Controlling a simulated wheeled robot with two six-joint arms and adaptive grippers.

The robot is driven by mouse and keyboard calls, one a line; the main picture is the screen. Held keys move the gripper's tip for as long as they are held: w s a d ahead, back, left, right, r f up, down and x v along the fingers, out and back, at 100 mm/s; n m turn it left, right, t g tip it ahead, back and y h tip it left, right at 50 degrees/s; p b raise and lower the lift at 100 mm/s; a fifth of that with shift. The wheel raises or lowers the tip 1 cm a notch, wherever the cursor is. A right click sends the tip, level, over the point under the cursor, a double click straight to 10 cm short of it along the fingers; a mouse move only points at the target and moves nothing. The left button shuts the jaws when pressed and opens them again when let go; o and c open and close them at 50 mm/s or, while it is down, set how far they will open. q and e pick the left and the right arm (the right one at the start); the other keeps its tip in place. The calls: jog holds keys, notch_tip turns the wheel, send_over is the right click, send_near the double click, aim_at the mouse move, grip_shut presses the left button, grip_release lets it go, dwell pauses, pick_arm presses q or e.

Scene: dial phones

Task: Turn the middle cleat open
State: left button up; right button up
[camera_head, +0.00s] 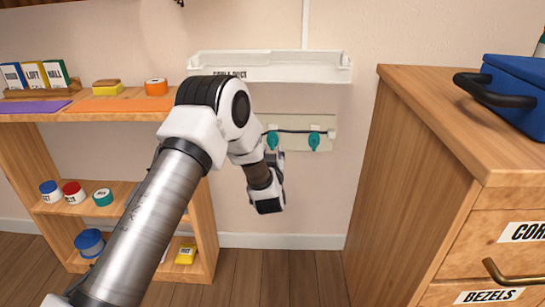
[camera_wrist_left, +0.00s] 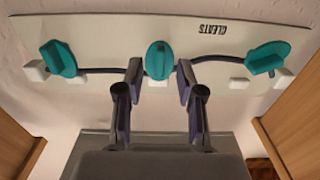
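The cleat board (camera_wrist_left: 110,35) carries three teal cleats in a row and an upside-down CLEATS label in the left wrist view. The middle cleat (camera_wrist_left: 158,60) stands roughly upright there, with a dark cord (camera_wrist_left: 100,71) running along the row. My left gripper (camera_wrist_left: 156,78) is open, its two fingers apart on either side of the middle cleat's lower end; contact cannot be told. In the head view the board (camera_head: 296,148) shows the middle cleat (camera_head: 272,140) and one to its right (camera_head: 314,141); my left arm hides the other. My right gripper is out of view.
A white cord duct (camera_head: 270,72) is on the wall above the board. A wooden shelf (camera_head: 120,104) with small containers stands left, and a wooden cabinet (camera_head: 405,180) with a blue box (camera_head: 515,95) stands right. The wall below the board is bare.

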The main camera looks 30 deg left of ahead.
pick_arm(q)
jog(key=shift+x, duration=1)
grip_shut()
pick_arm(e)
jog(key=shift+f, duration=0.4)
